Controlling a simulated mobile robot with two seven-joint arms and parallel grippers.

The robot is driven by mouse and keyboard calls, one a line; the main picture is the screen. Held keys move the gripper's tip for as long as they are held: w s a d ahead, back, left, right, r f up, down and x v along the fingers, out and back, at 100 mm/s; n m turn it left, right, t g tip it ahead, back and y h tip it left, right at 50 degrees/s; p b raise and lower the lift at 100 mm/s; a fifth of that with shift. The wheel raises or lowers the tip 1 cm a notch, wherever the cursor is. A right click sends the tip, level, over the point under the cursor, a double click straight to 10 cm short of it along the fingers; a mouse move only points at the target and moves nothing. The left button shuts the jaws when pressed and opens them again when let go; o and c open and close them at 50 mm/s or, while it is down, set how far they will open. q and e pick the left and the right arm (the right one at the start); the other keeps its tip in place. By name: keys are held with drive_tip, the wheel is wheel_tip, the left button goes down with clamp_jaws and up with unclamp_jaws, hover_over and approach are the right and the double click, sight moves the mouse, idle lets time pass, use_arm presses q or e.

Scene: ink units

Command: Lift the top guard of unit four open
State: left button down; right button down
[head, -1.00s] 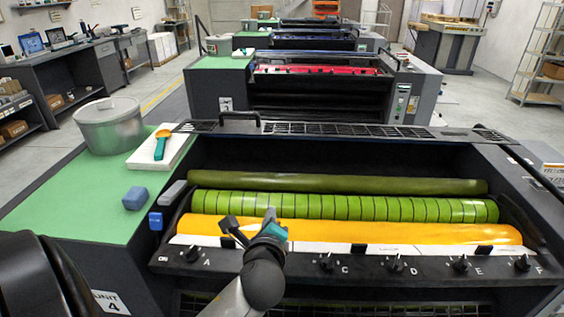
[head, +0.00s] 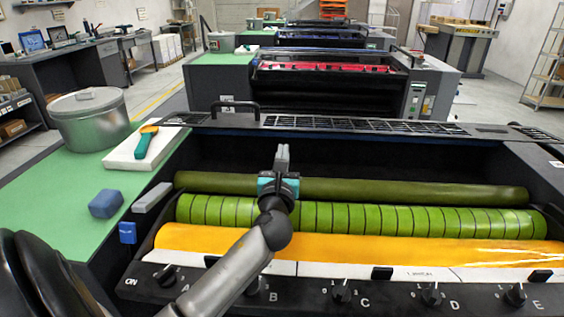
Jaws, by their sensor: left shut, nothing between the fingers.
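Unit four stands in front of me, with an olive roller, a green ringed roller (head: 400,219) and a yellow roller (head: 400,246) exposed. Its top guard (head: 360,127) is a black slotted panel along the far top edge. A black handle (head: 234,108) rises from the guard near its left end. My left gripper (head: 283,152) is shut and empty, pointing away from me over the olive roller (head: 420,190). It is nearer to me than the guard and right of the handle, and apart from both. My right gripper is not in view.
The green side top (head: 60,205) at left holds a lidded metal pail (head: 90,122), a white pad (head: 125,153) with a teal and orange tool (head: 145,141), and a blue block (head: 106,203). Knobs (head: 340,291) line the front bar. Other units (head: 330,85) stand behind.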

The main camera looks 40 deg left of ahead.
use_arm(q)
drive_tip(key=shift+x, duration=2.7)
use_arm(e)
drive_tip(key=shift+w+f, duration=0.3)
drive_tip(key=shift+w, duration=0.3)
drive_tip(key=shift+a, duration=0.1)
